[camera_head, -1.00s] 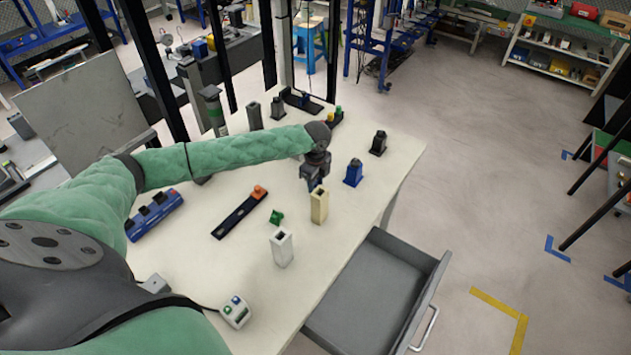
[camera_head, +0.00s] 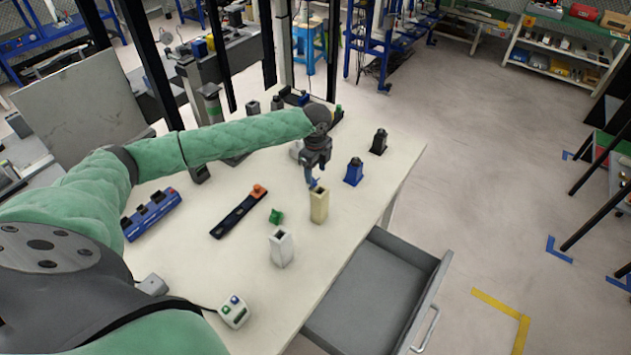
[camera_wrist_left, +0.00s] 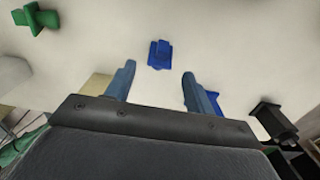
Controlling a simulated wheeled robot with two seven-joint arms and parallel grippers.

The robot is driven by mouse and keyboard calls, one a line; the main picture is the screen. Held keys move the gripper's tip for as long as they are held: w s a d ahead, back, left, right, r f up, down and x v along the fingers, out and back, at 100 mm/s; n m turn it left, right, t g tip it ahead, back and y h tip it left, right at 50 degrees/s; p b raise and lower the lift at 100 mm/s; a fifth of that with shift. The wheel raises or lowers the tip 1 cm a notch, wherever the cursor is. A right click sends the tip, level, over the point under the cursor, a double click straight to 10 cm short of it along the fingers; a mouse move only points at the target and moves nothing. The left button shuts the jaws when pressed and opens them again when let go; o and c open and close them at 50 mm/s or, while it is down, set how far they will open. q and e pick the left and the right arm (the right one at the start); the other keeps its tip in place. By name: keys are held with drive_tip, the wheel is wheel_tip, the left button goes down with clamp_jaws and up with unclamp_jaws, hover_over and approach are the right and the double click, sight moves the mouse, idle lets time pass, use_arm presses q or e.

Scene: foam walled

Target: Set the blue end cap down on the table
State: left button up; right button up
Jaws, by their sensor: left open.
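The blue end cap (camera_wrist_left: 160,54) shows in the left wrist view, just beyond and between my two fingertips and apart from both. It appears to lie on the pale table (camera_head: 340,250); a small gap below it is hard to rule out. In the head view my gripper mostly hides that spot; a small blue bit shows at the fingertips, and I cannot tell whether it is cap or finger. My left gripper (camera_wrist_left: 156,83) is open and empty. In the head view it (camera_head: 314,180) points down just above and behind the cream block (camera_head: 319,206). My right gripper is out of view.
A blue block (camera_head: 353,172) and a black block (camera_head: 378,142) stand right of the gripper. A green piece (camera_head: 276,216), a white block (camera_head: 281,248) and a dark strip (camera_head: 238,212) lie left and nearer. The open drawer (camera_head: 365,290) juts out at the front right.

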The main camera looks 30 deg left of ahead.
sight(316, 181)
use_arm(q)
wheel_tip(316, 181, up, 7)
drive_tip(key=b, duration=0.1)
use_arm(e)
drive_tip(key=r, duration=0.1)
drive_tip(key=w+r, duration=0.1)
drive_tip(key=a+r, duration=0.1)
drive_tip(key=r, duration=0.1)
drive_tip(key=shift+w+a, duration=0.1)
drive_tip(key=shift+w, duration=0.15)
use_arm(q)
drive_tip(key=shift+r, duration=0.1)
